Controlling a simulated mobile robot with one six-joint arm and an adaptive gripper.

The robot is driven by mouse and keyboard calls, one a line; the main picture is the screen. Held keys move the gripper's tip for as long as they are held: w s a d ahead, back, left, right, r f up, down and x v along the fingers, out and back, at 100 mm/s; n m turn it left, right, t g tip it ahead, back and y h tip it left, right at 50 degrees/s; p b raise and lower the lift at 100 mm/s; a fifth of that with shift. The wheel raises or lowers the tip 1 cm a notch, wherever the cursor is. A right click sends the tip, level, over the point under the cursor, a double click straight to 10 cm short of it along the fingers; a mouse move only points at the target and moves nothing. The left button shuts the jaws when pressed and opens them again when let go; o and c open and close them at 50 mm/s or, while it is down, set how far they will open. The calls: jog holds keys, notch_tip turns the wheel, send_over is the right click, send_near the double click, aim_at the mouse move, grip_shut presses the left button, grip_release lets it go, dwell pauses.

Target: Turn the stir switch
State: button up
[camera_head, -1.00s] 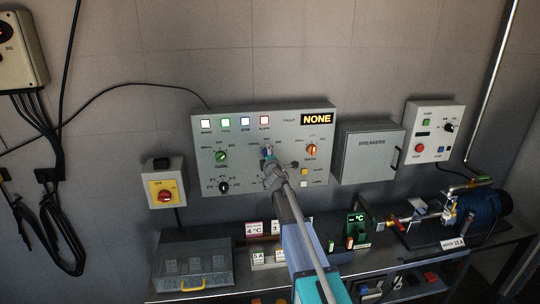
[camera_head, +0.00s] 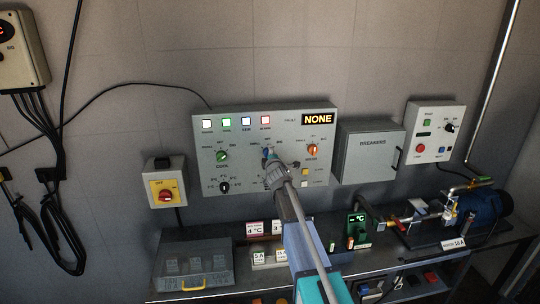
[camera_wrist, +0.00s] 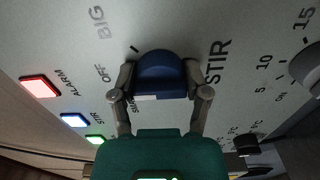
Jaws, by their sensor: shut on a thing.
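The stir switch is a dark blue rounded knob (camera_wrist: 161,75) in the wrist view, with a white mark on its lower edge. STIR is printed to its right, BIG and OFF to its left. Another label is partly covered by a finger. My gripper (camera_wrist: 160,84) is shut on the knob, with one finger against each side. In the head view my gripper (camera_head: 271,160) reaches the middle of the grey control panel (camera_head: 210,181) and hides most of the knob.
A green COOL knob (camera_head: 222,156) and a black knob (camera_head: 224,187) sit left of my gripper. An orange knob (camera_head: 313,150) sits right, below the NONE display (camera_head: 318,118). A breaker box (camera_head: 368,155) stands to the right. The bench below is crowded.

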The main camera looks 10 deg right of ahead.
jog(key=shift+a, duration=0.3)
dwell(0.5)
dwell(0.3)
jog(key=shift+m, duration=0.7)
jog(key=m, duration=0.4)
jog(key=shift+m, duration=2)
jog(key=shift+w, duration=0.1)
jog(key=o, duration=1.1)
jog(key=shift+o, duration=0.2)
